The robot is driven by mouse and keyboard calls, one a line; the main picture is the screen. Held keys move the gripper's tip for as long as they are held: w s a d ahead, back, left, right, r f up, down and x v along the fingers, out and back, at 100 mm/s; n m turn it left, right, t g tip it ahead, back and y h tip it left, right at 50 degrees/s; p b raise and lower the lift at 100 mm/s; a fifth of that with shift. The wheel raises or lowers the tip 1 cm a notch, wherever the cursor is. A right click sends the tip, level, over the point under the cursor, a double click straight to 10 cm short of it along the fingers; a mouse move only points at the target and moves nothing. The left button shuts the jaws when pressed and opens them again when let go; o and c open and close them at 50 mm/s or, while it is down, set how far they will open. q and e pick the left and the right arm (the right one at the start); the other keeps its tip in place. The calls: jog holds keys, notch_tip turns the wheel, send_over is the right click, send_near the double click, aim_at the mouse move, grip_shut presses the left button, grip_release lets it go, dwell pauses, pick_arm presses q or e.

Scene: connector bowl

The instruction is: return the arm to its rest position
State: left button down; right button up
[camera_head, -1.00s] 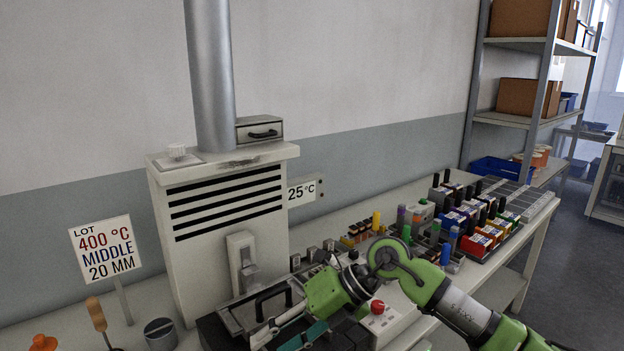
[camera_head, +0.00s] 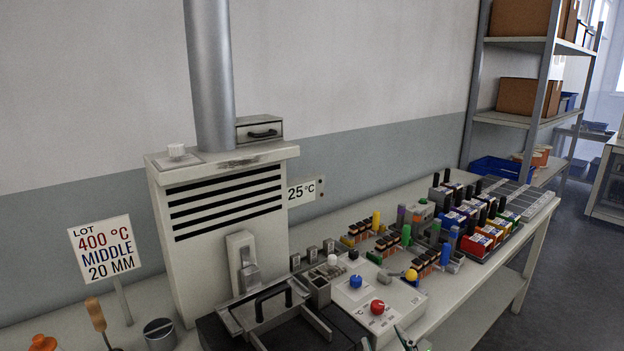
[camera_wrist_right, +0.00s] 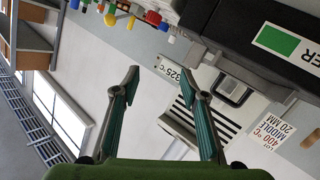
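My right gripper (camera_wrist_right: 160,80) shows in the right wrist view with its two green-padded fingers spread apart and nothing between them. In the head view only the tips of my right gripper (camera_head: 386,342) show at the bottom edge, in front of the control box (camera_head: 378,301) with blue, red and yellow knobs. The rest of the right arm is out of the head view. My left gripper is in neither view.
A vented white furnace (camera_head: 225,205) with a metal pipe stands at the left. A lidded tray (camera_head: 268,318) with a black handle is in front of it. Several coloured connectors and blocks crowd the bench's right half. A lot sign (camera_head: 104,249) stands far left.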

jog(key=s+d+f+m+g+h, duration=0.1)
jog(key=s+d+f+g, duration=0.2)
jog(key=s+f, duration=0.35)
jog(key=s+d+f+m+g+h, duration=0.1)
jog(key=s+d+f+m+g, duration=0.1)
jog(key=s+f+g, duration=0.35)
jog(key=s+d+f+g+y, duration=0.15)
jog(key=s+f, duration=0.25)
jog(key=s, duration=0.5)
jog(key=s+f+g+h, duration=0.1)
jog(key=s+f+g, duration=0.25)
jog(key=s, duration=0.45)
notch_tip(320, 180, down, 27)
jog(key=s, duration=0.1)
jog(key=s+d+f+g, duration=0.1)
jog(key=s+d+f, duration=0.1)
jog(key=s+f, duration=1.4)
jog(key=shift+s+d, duration=0.4)
jog(key=shift+s, duration=0.3)
jog(key=shift+g, duration=0.25)
